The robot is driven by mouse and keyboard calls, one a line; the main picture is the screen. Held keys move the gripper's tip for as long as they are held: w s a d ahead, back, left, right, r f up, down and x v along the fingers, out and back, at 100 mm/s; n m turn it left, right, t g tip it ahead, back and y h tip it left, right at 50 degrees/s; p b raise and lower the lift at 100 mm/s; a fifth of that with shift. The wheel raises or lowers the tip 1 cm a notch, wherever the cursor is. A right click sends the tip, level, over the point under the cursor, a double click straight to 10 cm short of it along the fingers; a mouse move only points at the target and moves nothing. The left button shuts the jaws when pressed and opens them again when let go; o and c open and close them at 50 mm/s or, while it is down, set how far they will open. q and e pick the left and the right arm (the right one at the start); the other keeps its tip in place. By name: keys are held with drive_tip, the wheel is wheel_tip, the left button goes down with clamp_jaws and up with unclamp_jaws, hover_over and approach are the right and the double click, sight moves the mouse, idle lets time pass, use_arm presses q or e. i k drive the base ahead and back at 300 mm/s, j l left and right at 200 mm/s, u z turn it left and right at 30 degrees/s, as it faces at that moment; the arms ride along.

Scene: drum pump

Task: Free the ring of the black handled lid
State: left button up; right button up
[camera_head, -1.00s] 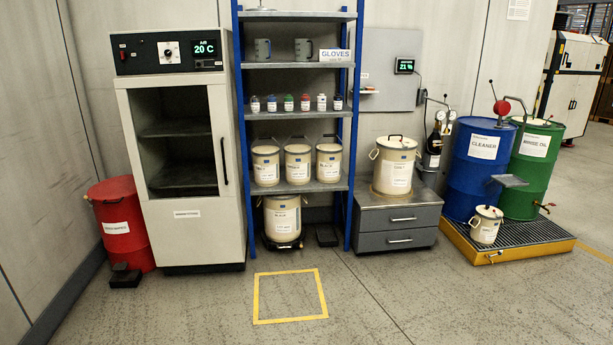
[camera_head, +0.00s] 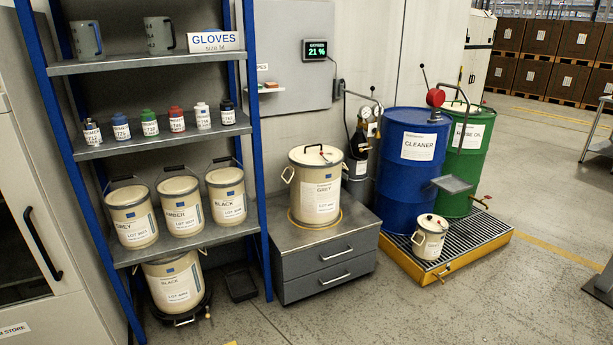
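The ring fastenings are too small to make out on either. Neither of my grippers is in view.
A blue-framed shelf (camera_head: 159,143) holds bottles, mugs and cream pails, with another drum (camera_head: 173,285) below. The drawer cabinet (camera_head: 329,267) stands right of it. A blue CLEANER drum (camera_head: 408,180) and green drum (camera_head: 470,165) stand on the spill pallet (camera_head: 447,265). Floor in front is clear.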

sight(305, 156)
drive_tip(key=i+z, duration=0.15)
drive_tip(key=i, duration=0.7)
drive_tip(key=i+l+u, duration=0.15)
drive_tip(key=i, duration=0.25)
drive_tip(key=i+l+u, duration=0.1)
drive_tip(key=i+l, duration=0.3)
drive_tip(key=i+l+u, duration=0.15)
drive_tip(key=i+l, duration=0.2)
drive_tip(key=i+l+u, duration=0.1)
drive_tip(key=i+l, duration=0.25)
drive_tip(key=i+l+u, duration=0.15)
drive_tip(key=i+l, duration=0.2)
drive_tip(key=i+l+u, duration=0.15)
drive_tip(key=i+l, duration=0.15)
drive_tip(key=l, duration=0.25)
drive_tip(key=i+l+u, duration=0.1)
drive_tip(key=i+l, duration=0.2)
drive_tip(key=l, duration=0.2)
drive_tip(key=i+l+u, duration=0.15)
drive_tip(key=l, duration=0.35)
drive_tip(key=i, duration=0.1)
